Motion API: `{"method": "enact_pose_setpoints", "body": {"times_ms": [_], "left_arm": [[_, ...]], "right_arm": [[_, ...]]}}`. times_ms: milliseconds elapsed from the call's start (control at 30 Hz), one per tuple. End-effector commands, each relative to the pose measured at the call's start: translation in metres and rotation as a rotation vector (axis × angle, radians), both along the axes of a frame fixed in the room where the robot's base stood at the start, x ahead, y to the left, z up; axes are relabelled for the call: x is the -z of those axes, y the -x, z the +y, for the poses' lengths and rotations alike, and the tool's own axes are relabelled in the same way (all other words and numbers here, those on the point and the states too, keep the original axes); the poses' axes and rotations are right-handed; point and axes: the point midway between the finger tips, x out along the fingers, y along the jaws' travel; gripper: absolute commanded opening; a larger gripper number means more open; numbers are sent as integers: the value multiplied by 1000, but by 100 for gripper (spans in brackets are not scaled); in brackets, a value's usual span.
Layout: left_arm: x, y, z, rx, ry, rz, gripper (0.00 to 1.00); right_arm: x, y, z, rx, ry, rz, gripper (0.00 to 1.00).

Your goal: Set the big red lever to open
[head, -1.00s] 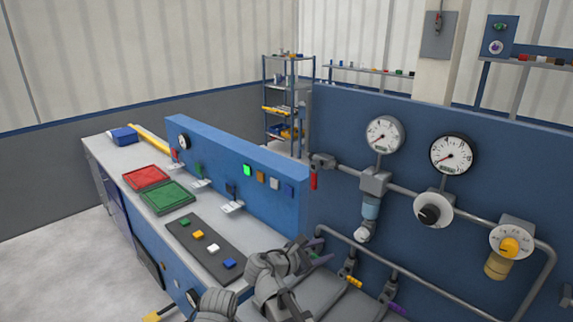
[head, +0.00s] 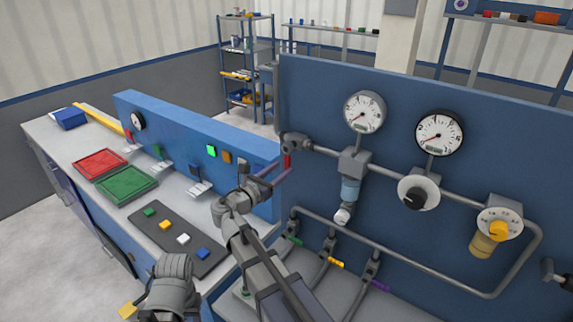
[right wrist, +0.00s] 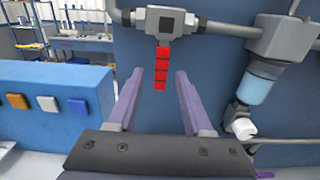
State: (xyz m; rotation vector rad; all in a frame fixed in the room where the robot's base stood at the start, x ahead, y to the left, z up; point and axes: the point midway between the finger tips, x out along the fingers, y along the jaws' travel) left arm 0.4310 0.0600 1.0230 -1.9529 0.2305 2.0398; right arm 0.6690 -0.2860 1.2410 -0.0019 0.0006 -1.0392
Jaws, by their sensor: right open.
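The big red lever (head: 287,161) hangs straight down from a grey valve (head: 296,143) at the left end of the upper pipe on the blue panel. In the right wrist view the lever (right wrist: 161,68) points down, centred between my two purple fingers. My right gripper (head: 272,174) is open just in front of it, with gaps to both sides and nothing held. It also shows in the right wrist view (right wrist: 160,76). My left gripper (head: 129,311) shows only a yellowish tip at the lower left, and its jaws cannot be judged.
The panel carries two gauges (head: 364,112), a black knob (head: 416,192), a yellow knob (head: 498,230) and a lower pipe with small coloured levers (head: 336,262). The blue bench wall (head: 180,130) stands left of the lever. Red and green trays (head: 127,184) and coloured blocks lie on the bench.

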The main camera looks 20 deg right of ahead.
Motion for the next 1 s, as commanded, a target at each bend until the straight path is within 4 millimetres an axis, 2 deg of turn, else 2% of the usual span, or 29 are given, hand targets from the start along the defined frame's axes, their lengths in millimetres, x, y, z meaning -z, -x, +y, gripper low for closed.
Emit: {"method": "enact_pose_setpoints", "body": {"times_ms": [100, 300, 667, 1000], "left_arm": [[0, 0, 0, 0, 0, 0, 50], [0, 0, 0, 0, 0, 0, 50], [0, 0, 0, 0, 0, 0, 50], [0, 0, 0, 0, 0, 0, 50]], "right_arm": [[0, -10, -16, 2, -1, -1, 50], [0, -18, -31, 0, -1, 0, 50], [0, -19, -33, -1, -1, 0, 49], [0, -19, -33, 0, -1, 0, 11]]}}
